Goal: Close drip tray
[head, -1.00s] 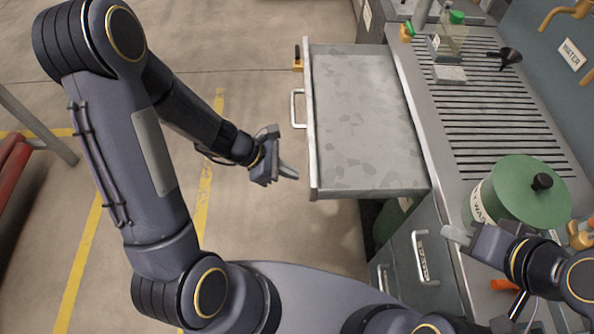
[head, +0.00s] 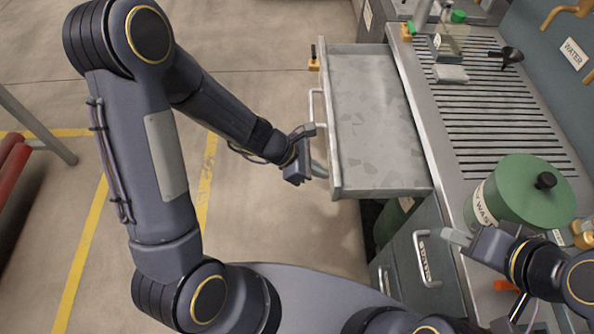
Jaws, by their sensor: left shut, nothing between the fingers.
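The drip tray (head: 375,120) is a grey metal drawer that sticks out to the left from under the slatted worktop. It is partly open, with a bare, mottled floor. A pale bar handle (head: 311,104) is on its left-facing front. My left gripper (head: 320,169) is shut and empty, with its fingertips at the near part of the tray front, below the handle. It appears to touch the front. My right gripper (head: 457,237) hangs over the worktop edge beside the green waste can, away from the tray. Its finger gap cannot be made out.
A closed drawer with a handle (head: 427,258) is below. The floor left of the tray is clear; a red pipe (head: 12,195) lies far left.

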